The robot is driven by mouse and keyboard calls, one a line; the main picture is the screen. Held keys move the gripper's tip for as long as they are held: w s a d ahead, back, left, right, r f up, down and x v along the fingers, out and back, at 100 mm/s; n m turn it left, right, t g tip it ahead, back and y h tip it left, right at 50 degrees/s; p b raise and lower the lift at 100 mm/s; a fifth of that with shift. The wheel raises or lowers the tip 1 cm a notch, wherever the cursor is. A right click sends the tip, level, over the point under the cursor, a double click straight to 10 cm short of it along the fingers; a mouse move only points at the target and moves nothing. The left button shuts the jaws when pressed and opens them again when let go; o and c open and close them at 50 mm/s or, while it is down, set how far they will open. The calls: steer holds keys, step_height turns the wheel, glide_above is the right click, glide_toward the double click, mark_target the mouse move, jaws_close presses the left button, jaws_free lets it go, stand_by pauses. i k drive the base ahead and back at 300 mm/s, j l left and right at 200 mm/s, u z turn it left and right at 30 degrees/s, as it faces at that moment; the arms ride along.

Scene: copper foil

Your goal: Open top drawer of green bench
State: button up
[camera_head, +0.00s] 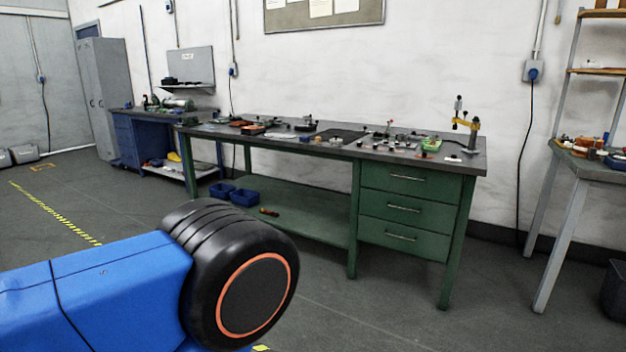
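The green bench (480,165) stands against the white wall in the middle of the head view, with a dark worktop and a lower shelf. A stack of three green drawers sits under its right end. The top drawer (385,179) appears shut, with a horizontal metal handle (407,177) on its front. The middle drawer (427,212) and the bottom drawer (430,243) also appear shut. My blue and black arm fills the lower left, apart from the bench. My gripper is not in view.
Tools and small parts cover the worktop. Blue bins (243,197) sit at the lower shelf. A blue bench (126,140) stands at the back left and a grey-legged table (562,240) at the right. The floor (390,300) before the drawers is clear.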

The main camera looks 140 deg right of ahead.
mark_target(445, 186)
steer(key=z, duration=5.35)
steer(key=i+j+z, duration=0.1)
steer(key=i+j, duration=0.15)
steer(key=i, duration=0.15)
steer(key=i+j+z, duration=0.1)
steer(key=i+j, duration=0.15)
steer(key=i, duration=0.15)
